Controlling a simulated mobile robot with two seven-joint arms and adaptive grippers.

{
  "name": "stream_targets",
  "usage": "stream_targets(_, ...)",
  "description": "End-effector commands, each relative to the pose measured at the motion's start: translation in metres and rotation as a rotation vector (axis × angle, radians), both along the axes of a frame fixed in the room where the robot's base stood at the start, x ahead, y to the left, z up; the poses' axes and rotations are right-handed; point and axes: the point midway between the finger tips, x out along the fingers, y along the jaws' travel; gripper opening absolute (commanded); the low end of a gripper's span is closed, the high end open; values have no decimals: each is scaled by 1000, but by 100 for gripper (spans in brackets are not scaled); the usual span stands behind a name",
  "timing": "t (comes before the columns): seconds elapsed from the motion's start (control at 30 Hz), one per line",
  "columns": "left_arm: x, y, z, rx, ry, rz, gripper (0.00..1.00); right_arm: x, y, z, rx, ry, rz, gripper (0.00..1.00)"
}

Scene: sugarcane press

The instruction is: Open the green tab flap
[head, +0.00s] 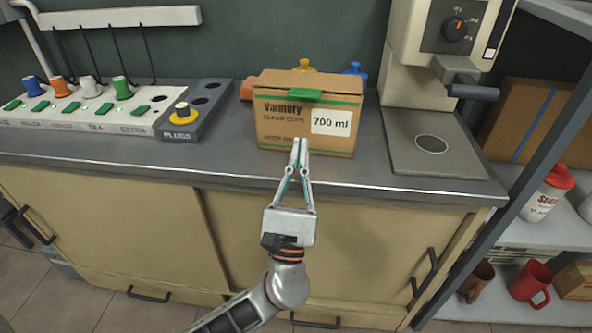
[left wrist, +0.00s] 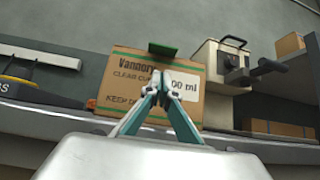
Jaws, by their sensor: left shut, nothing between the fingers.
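A brown cardboard box (head: 280,125) marked "Vannory clear cups 700 ml" stands upright on the counter. Its green tab flap (head: 293,95) lies over the top front edge, near the middle. In the left wrist view the green tab (left wrist: 163,50) sticks out at the top of the box (left wrist: 125,88). My left gripper (head: 299,143) is shut and empty, in front of the lower front face of the box and below the tab. Its fingertips (left wrist: 160,78) hide part of the print in the wrist view. I cannot tell whether they touch the box. My right gripper is not in view.
A socket panel (head: 100,118) with coloured plugs and a grey plugs tray (head: 195,110) lie left of the box. A beige machine with a handle (head: 470,92) stands right. Yellow and blue tops (head: 355,70) show behind the box. Shelves (head: 510,255) stand far right.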

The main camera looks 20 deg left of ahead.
Motion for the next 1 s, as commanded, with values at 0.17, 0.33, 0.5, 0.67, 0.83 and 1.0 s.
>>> stream_targets(0.17, 23, 6, 28, 0, -5, 1, 0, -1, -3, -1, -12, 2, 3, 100)
stream_targets(0.33, 22, 5, 53, -1, -6, -1, 0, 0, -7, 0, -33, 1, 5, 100)
stream_targets(0.5, 22, 5, 62, 0, -2, -1, 0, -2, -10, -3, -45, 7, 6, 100)
stream_targets(0.67, 22, 5, 62, 0, 2, -1, 0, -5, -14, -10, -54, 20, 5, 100)
stream_targets(0.83, 22, 5, 62, 0, 2, -1, 0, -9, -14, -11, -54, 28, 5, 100)
stream_targets(1.0, 22, 5, 65, -1, 4, 0, 0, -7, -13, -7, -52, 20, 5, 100)
